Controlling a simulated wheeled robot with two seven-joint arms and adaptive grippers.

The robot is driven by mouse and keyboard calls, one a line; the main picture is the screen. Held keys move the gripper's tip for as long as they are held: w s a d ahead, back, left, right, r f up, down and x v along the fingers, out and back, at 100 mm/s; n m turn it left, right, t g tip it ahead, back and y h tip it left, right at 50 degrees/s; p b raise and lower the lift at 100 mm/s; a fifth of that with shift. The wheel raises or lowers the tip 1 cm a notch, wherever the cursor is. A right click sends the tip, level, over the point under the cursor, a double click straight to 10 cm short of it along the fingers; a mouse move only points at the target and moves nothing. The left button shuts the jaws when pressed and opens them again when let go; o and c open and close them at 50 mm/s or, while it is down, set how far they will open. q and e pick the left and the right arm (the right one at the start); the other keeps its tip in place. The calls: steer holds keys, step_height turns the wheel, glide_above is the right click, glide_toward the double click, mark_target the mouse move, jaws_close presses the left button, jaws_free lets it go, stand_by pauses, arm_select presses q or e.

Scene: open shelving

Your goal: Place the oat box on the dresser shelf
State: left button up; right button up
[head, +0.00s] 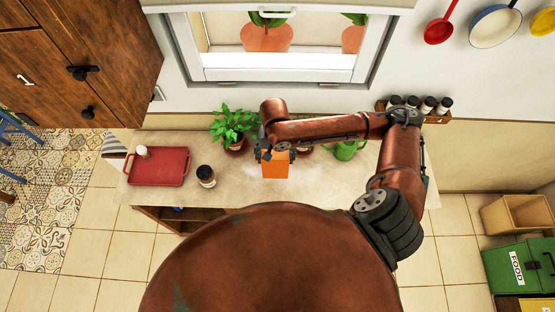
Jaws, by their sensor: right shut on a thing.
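An orange box (275,167), which I take to be the oat box, is at the pale counter (325,182) near its middle. My right gripper (267,153) is shut on it, at the box's upper end. The arm hides part of the grip, and I cannot tell whether the box touches the counter. A wooden dresser or cabinet (110,45) with dark knobs stands at the upper left; its shelf cannot be made out. My left gripper is not in view.
On the counter are a red tray (158,168), a dark jar (206,177), a potted plant (233,125) and a green watering can (346,150). A spice rack (420,108) hangs on the wall. Open shelves (180,218) show under the counter. Tiled floor lies left.

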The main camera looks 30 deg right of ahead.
step_height(320, 180, down, 8)
steer(key=w+d, duration=0.2)
steer(key=w, duration=0.1)
steer(key=shift+d+p, duration=0.2)
steer(key=shift+p, duration=0.25)
steer(key=o, duration=1.1)
steer(key=shift+s+f, duration=0.1)
steer(key=o, duration=0.5)
